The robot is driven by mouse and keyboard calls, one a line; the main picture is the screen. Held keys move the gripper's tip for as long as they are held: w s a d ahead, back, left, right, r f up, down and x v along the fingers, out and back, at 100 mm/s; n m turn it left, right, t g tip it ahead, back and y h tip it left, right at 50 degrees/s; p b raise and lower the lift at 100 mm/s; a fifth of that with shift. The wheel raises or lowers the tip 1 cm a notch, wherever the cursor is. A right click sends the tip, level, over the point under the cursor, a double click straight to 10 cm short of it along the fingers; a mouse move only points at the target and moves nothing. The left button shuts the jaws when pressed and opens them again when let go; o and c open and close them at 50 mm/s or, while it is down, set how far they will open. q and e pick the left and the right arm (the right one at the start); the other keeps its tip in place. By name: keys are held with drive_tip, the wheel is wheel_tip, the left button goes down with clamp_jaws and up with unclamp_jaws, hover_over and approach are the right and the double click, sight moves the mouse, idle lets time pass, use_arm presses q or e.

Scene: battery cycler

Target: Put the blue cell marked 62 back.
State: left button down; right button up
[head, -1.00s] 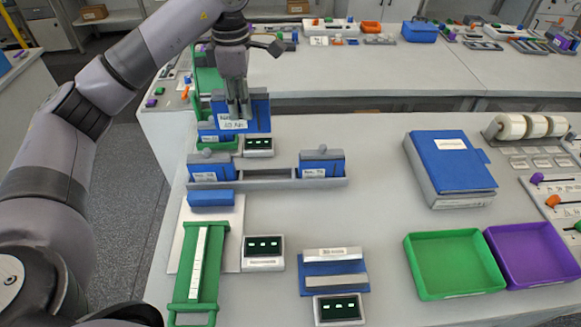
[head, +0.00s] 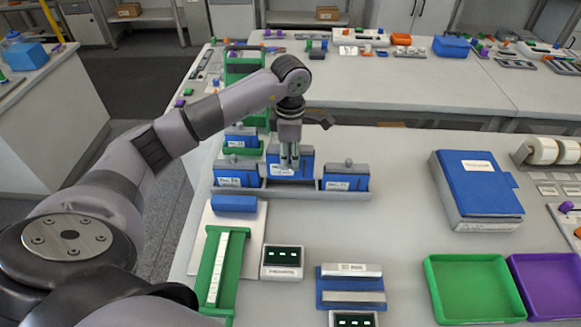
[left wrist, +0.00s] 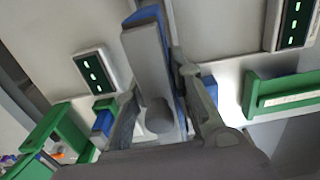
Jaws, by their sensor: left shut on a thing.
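My left gripper (head: 289,160) is shut on a blue cell (head: 277,158) with a white label, too small to read for sure. It holds the cell upright at the middle of the long grey rack (head: 300,193), between two other blue cells, one on the left (head: 237,175) and one on the right (head: 345,178). The held cell's top stands higher than its neighbours; I cannot tell whether its base touches the rack. In the left wrist view the held cell (left wrist: 146,62) shows its grey top and blue side between my fingers. My right gripper is out of view.
Behind the rack, a green station (head: 244,150) holds another blue cell (head: 241,136). In front are a blue block (head: 234,203), a green frame (head: 212,270) and a display box (head: 283,262). Green (head: 440,290) and purple (head: 518,270) trays lie right.

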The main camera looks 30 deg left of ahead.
sight(291, 172)
use_arm(q)
drive_tip(key=shift+w+f, duration=0.1)
drive_tip(key=shift+f, duration=0.5)
wheel_tip(291, 172, down, 4)
drive_tip(key=shift+f+p, duration=0.15)
drive_tip(key=shift+p, duration=0.5)
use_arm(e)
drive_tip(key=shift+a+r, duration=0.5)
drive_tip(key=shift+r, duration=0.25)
use_arm(q)
drive_tip(key=shift+f, duration=0.2)
drive_tip(key=c, duration=1.4)
unclamp_jaws()
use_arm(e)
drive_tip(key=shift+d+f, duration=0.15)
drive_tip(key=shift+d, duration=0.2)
